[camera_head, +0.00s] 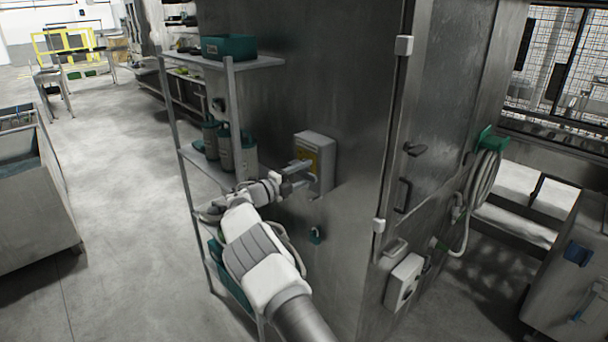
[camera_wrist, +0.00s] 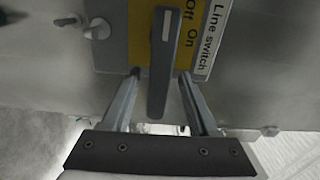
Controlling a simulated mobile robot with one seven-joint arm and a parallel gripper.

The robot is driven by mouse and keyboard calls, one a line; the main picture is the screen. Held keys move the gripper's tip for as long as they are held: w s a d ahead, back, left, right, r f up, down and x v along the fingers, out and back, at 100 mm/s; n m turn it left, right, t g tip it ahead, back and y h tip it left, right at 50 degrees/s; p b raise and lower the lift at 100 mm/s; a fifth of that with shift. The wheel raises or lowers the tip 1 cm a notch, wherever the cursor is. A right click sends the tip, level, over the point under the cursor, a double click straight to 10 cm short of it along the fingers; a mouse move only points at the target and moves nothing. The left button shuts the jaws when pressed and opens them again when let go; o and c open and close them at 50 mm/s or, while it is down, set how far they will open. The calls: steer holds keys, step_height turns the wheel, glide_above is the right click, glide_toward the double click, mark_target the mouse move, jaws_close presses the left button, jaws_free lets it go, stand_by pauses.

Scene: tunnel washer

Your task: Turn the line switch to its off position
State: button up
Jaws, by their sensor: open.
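The line switch is a grey box (camera_head: 321,148) on the metal cabinet wall, with a yellow plate. In the wrist view, its dark grey handle (camera_wrist: 163,60) runs nearly up and down the picture, with a white mark near its upper end. My gripper (camera_head: 305,173) is open at the box. In the wrist view, my gripper (camera_wrist: 160,73) has one finger on each side of the handle, with visible gaps. Which word the handle points to is unclear.
A grey shelf rack (camera_head: 197,163) with canisters (camera_head: 246,160) stands left of the switch, close to my arm. Small knobs (camera_wrist: 97,28) sit beside the yellow plate. A hose (camera_head: 484,180) hangs at right.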

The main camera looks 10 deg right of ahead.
steer(key=b+v, duration=0.3)
steer(key=v, duration=1.4)
steer(key=shift+s+b, duration=0.15)
steer(key=shift+b, duration=0.15)
steer(key=shift+r, duration=0.1)
steer(key=s+d+r+m+g+y, duration=0.25)
steer(key=s+d+m+g, duration=0.2)
steer(key=d+m, duration=0.4)
steer(key=s+d+r+m+g+y, duration=0.2)
steer(key=s+d+r+m+g, duration=0.1)
steer(key=s+d+m, duration=0.5)
steer(key=s+d+r+m+y+b, duration=0.15)
steer(key=s+d+m+y, duration=0.3)
steer(key=s+m, duration=0.5)
steer(key=s+a+m+t+y, duration=0.1)
steer(key=s+a+m+y, duration=0.1)
steer(key=s+m, duration=0.6)
steer(key=s+a+f+m+t+y, duration=0.1)
steer(key=s+m+y, duration=0.2)
steer(key=s+m, duration=0.6)
steer(key=s, duration=0.5)
steer(key=shift+a+y+b, duration=0.3)
steer(key=shift+a+b, duration=0.1)
